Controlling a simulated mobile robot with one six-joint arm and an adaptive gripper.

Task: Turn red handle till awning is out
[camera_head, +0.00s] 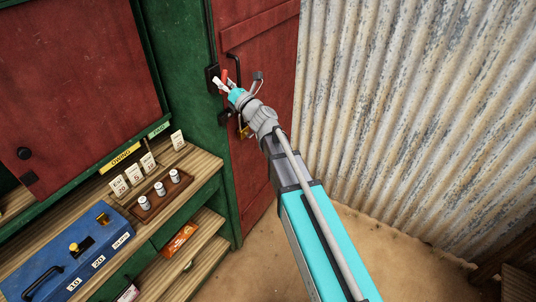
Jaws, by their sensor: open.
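My arm reaches up from the bottom right to the green post beside the red door. My gripper (222,82) is at its end, open, close to a small red piece (226,74) that looks like the red handle. The red piece shows beside the pale fingers; I cannot tell whether they touch it. A dark bracket (211,76) sits on the post just left of the fingers. My gripper and wrist hide part of this spot. No awning can be made out in this view.
A wooden counter (200,165) at left holds a brown tray (160,196) with white cylinders, several upright cards and a blue box (70,258). A red door (258,60) and corrugated metal wall (400,110) stand behind my arm. Bare floor (340,240) lies at lower right.

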